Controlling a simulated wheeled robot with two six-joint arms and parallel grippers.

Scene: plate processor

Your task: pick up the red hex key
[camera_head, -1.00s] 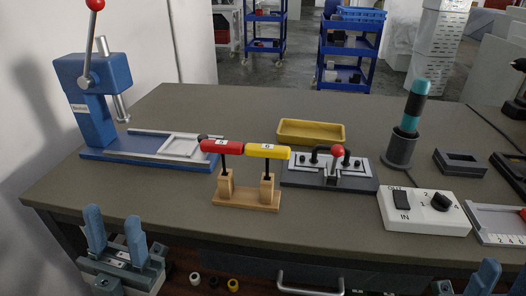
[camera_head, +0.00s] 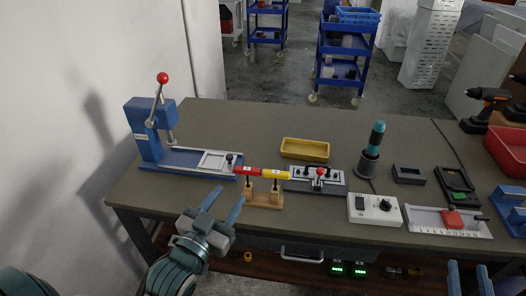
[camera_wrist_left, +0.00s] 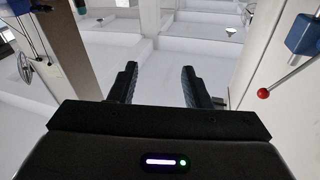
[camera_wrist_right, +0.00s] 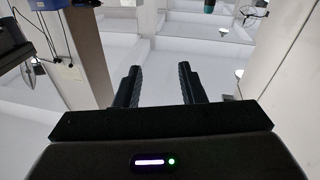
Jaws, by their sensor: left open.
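The red hex key (camera_head: 247,170) stands upright in the left post of a small wooden stand (camera_head: 263,203), its red handle lying crosswise on top. A yellow hex key (camera_head: 276,174) stands beside it in the right post. My left gripper (camera_head: 225,202) is open and empty, its fingers pointing up towards the table, just left of and nearer than the stand. My right gripper (camera_head: 468,272) is open and empty at the bottom right, in front of the table. The wrist views show only empty fingers and no hex key.
A blue lever press (camera_head: 150,150) stands at the left. A white switch box (camera_head: 375,208) sits further right. The table front left of the stand is clear.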

